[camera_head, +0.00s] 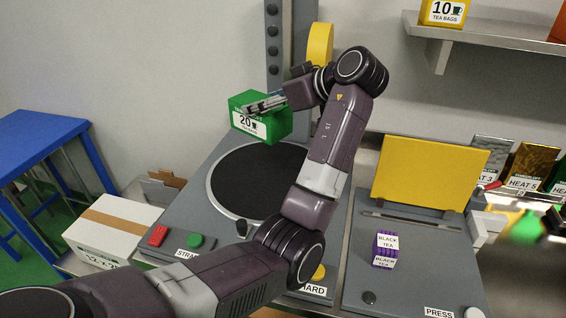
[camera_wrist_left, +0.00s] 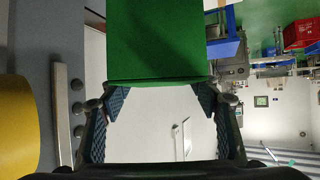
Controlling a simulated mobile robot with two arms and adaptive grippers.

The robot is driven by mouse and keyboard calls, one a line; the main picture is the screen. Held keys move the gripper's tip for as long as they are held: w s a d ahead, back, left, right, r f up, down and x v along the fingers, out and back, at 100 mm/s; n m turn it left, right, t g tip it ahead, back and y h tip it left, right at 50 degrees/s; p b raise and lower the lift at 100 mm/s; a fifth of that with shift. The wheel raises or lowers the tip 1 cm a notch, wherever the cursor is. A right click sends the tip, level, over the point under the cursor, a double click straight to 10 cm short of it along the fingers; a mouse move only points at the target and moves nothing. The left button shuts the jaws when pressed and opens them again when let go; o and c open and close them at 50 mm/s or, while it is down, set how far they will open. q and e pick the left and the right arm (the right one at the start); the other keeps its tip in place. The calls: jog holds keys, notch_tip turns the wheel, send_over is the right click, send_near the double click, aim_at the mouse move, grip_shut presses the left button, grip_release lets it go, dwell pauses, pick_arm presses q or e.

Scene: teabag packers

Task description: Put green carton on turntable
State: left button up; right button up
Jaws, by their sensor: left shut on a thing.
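The green carton (camera_head: 262,117), with a white label reading 20, is held in the air above the back part of the black round turntable (camera_head: 240,180). My left gripper (camera_head: 268,104) is shut on the carton near its top. The left wrist view shows the green carton (camera_wrist_left: 155,40) between the two fingertips of my left gripper (camera_wrist_left: 158,92). The turntable's plate is bare where it shows; my left arm hides its right side. My right gripper is not in view.
A yellow panel (camera_head: 430,170) stands behind the press station at the right, with purple black tea packets (camera_head: 385,249) in front. Red (camera_head: 157,236) and green (camera_head: 194,241) buttons sit before the turntable. A white box (camera_head: 110,230) and blue table (camera_head: 40,135) are at left.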

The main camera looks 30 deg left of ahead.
aim_at(265, 127)
pick_arm(q)
jog(key=shift+w+r, duration=0.1)
jog(key=shift+w, duration=0.15)
jog(key=shift+f, duration=0.3)
jog(key=f+p, duration=0.1)
jog(key=f, duration=0.2)
jog(key=s+f, duration=0.1)
jog(key=f, duration=0.1)
jog(key=shift+f+p, duration=0.4)
notch_tip(265, 127, down, 13)
jog(key=shift+w+r+p, duration=0.1)
jog(key=shift+w+p, duration=0.05)
jog(key=shift+p, duration=1)
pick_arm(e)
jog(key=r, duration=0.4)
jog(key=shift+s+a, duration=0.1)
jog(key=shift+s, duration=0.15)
pick_arm(q)
jog(key=o, duration=1.1)
jog(key=shift+o, duration=0.2)
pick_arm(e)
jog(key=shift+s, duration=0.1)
